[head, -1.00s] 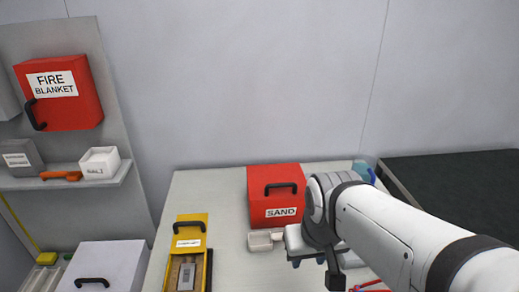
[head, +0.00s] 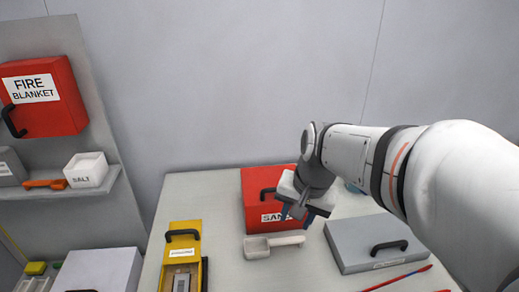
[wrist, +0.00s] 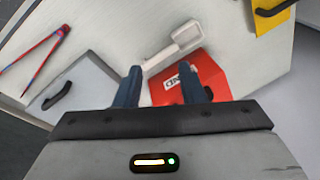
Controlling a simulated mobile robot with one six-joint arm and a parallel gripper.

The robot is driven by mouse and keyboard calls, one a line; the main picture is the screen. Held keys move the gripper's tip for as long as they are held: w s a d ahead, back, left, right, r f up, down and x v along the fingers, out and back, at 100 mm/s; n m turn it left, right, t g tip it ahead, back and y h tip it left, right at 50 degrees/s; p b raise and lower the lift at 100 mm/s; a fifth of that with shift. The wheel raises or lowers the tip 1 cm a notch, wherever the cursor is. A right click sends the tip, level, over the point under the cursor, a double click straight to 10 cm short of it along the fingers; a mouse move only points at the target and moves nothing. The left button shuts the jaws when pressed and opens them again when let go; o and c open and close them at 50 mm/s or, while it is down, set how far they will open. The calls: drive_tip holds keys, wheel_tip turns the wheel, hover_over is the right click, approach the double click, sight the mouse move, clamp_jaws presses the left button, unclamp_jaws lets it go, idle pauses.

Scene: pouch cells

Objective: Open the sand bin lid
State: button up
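The red sand bin (head: 256,207) stands on the table with its lid shut. Its white SAND label (head: 271,218) faces front, and its black handle (head: 266,194) is partly hidden by my gripper. My gripper (head: 295,216) is open and empty, just in front of the bin's right side, with its blue fingers pointing down. In the wrist view the red bin (wrist: 203,76) lies between and beyond the right finger, partly hidden by it. I cannot tell whether a finger touches the bin.
A white scoop (head: 257,248) lies in front of the bin. A grey handled box (head: 350,240) is to the right, with red tongs (head: 400,277) before it. A yellow box (head: 184,227) is left. A red fire blanket box (head: 52,110) hangs on the wall panel.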

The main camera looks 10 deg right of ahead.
drive_tip(key=w+d+m+y, duration=0.2)
drive_tip(key=w+m, duration=0.4)
drive_tip(key=w, duration=0.3)
drive_tip(key=w+d+m+y, duration=0.1)
drive_tip(key=w+d+m, duration=0.2)
drive_tip(key=w+m, duration=0.45)
drive_tip(key=shift+n, duration=0.75)
drive_tip(key=x, duration=0.3)
drive_tip(key=w+x, duration=0.1)
drive_tip(key=x, duration=0.1)
drive_tip(key=p+x, duration=0.1)
drive_tip(key=x, duration=0.2)
drive_tip(key=shift+w+a+f, duration=0.1)
drive_tip(key=shift+w+a, duration=0.15)
drive_tip(key=shift+w, duration=0.05)
drive_tip(key=shift+c, duration=0.3)
clamp_jaws()
drive_tip(key=shift+d, duration=0.1)
